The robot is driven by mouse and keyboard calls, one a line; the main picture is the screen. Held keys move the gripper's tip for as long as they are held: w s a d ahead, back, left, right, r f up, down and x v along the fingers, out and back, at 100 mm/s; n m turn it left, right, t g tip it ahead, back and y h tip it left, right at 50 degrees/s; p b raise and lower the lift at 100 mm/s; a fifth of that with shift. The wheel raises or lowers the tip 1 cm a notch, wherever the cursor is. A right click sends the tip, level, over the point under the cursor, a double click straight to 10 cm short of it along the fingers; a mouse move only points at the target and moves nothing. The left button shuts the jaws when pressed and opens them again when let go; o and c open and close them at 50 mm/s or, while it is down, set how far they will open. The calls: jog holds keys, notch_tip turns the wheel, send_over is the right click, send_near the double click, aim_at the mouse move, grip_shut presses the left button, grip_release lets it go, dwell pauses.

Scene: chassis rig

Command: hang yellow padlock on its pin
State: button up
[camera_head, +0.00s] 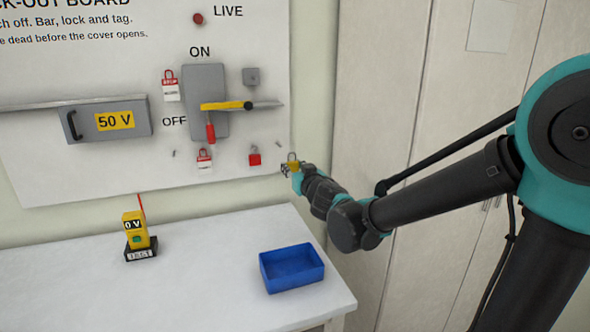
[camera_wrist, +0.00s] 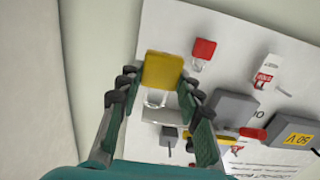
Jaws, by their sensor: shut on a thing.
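The yellow padlock (camera_head: 293,158) is at the right edge of the white lock-out board (camera_head: 100,180), its shackle upward. My gripper (camera_head: 291,168) is shut on it. In the wrist view the padlock's yellow body (camera_wrist: 162,69) sits between the fingertips (camera_wrist: 160,82), with the shackle (camera_wrist: 155,98) toward the bottom of that picture. I cannot tell which pin is the yellow padlock's.
A grey switch box (camera_head: 206,75) with a yellow bar (camera_head: 225,106), tags (camera_head: 171,90) and a 50 V cover (camera_head: 85,124) are on the board. Below, a blue bin (camera_head: 291,268) and a 0 V tester (camera_head: 138,232) stand on the white table (camera_head: 200,290). The table between them is clear.

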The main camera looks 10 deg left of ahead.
jog(key=shift+x, duration=7)
jog(key=v, duration=0.9)
jog(key=shift+r, duration=0.1)
